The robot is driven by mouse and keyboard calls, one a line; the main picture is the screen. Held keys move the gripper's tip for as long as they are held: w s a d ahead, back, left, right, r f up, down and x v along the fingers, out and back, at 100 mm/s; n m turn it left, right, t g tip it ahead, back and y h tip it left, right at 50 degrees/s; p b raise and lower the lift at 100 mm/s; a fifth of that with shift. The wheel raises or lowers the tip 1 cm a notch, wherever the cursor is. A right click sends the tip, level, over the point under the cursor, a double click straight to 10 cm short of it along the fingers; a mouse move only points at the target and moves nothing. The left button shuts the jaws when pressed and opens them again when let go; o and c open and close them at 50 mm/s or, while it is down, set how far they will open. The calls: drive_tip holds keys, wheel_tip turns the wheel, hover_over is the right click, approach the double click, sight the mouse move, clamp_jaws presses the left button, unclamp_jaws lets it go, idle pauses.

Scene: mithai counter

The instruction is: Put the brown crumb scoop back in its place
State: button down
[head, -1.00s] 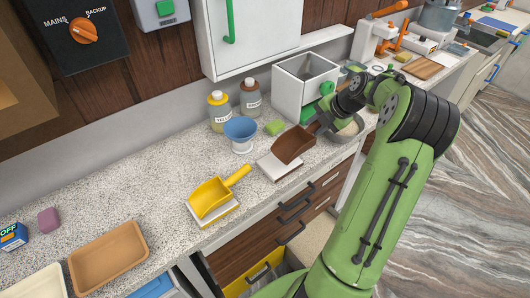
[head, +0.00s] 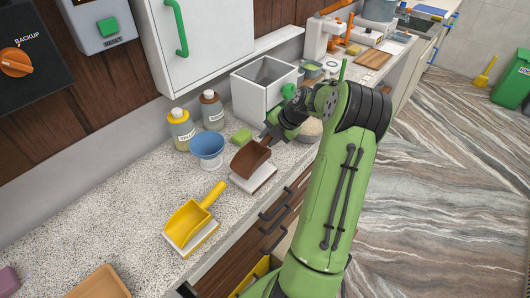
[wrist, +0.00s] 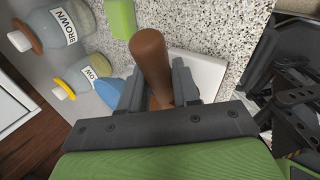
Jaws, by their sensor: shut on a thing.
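The brown crumb scoop (head: 249,158) is at the white pad (head: 259,179) on the counter in the head view. I cannot tell whether it rests on the pad or hangs just above it. My gripper (head: 273,138) is at the scoop's handle end, partly hidden by my arm. In the wrist view my gripper (wrist: 162,95) is shut on the brown handle (wrist: 151,55), one finger on each side, with part of the white pad (wrist: 205,70) behind. The scoop's pan is hidden there.
A yellow scoop (head: 188,222) sits on its own pad to the left. A white bin (head: 262,92) is behind my gripper.

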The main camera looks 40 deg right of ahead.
wheel_tip(320, 180, down, 4)
drive_tip(key=shift+f+b, duration=0.2)
drive_tip(key=shift+b, duration=0.25)
drive_tip(key=c, duration=0.8)
unclamp_jaws()
drive_tip(key=shift+r, duration=0.1)
drive_tip(key=shift+a+p, duration=0.1)
drive_tip(key=shift+p, duration=0.3)
drive_tip(key=v, duration=1.6)
drive_tip(key=w+a+r+m+g+h, duration=0.1)
drive_tip(key=a+r+m, duration=0.25)
drive_tip(key=a, duration=0.65)
drive_tip(key=w+a+r+m+g, duration=0.1)
drive_tip(key=a+r+m, duration=0.25)
drive_tip(key=a, duration=0.75)
drive_tip(key=s+a+m+t, duration=0.1)
drive_tip(key=s+a+m, duration=1.2)
drive_tip(key=s+m, duration=0.1)
drive_tip(key=shift+s+a+f+h+p, duration=0.3)
drive_tip(key=shift+s+f+p, duration=0.05)
drive_tip(key=shift+s, duration=0.35)
